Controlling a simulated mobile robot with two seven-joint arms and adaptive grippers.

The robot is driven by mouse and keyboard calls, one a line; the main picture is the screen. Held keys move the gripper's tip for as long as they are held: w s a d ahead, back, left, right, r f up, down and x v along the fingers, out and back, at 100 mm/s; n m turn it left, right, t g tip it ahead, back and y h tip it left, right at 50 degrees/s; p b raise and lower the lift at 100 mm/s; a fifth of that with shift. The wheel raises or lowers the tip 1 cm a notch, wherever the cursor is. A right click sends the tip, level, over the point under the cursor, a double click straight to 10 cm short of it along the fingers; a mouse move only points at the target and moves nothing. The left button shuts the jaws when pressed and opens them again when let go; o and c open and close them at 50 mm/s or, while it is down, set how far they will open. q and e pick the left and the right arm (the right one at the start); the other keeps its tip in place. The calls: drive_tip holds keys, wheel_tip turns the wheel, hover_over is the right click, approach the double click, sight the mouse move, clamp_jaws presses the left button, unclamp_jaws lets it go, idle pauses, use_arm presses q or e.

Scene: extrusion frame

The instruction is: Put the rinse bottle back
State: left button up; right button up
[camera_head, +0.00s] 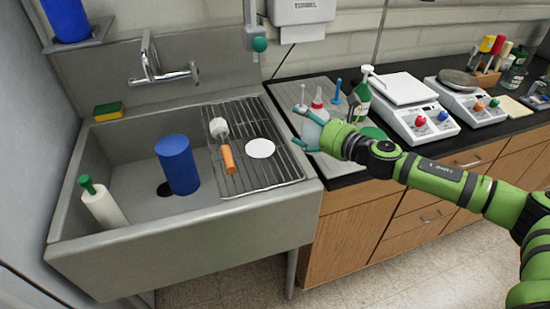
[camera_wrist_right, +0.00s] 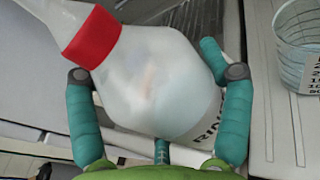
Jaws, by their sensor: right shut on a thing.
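The rinse bottle (camera_head: 316,112) is a translucent white squeeze bottle with a red cap. It is at the left end of the dark counter, just right of the sink's drying rack. My right gripper (camera_head: 304,129) is shut around its body. In the right wrist view the bottle (camera_wrist_right: 155,75) lies between the two teal fingers (camera_wrist_right: 160,105), with its red collar at upper left and part of its printed label at lower right. The head view does not clearly show whether its base touches the surface below. My left gripper is not in view.
A green bottle (camera_head: 361,98) and two balances (camera_head: 418,122) stand to the right. The sink (camera_head: 140,205) holds a blue cylinder (camera_head: 177,164) and a green-topped white bottle (camera_head: 101,203). A brush (camera_head: 227,157) and white disc (camera_head: 260,148) lie on the rack. A clear beaker (camera_wrist_right: 299,45) is close by.

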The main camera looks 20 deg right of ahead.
drive_tip(key=w+a+f, duration=0.1)
drive_tip(key=a+f, duration=0.1)
drive_tip(key=f, duration=0.1)
drive_tip(key=w+a+f, duration=0.1)
drive_tip(key=a+f, duration=0.1)
drive_tip(key=a, duration=0.1)
drive_tip(key=a+f, duration=0.3)
drive_tip(key=shift+w+f, duration=0.35)
drive_tip(key=shift+w, duration=0.05)
drive_tip(key=shift+f, duration=0.1)
drive_tip(key=shift+f, duration=0.15)
drive_tip(key=o, duration=1.3)
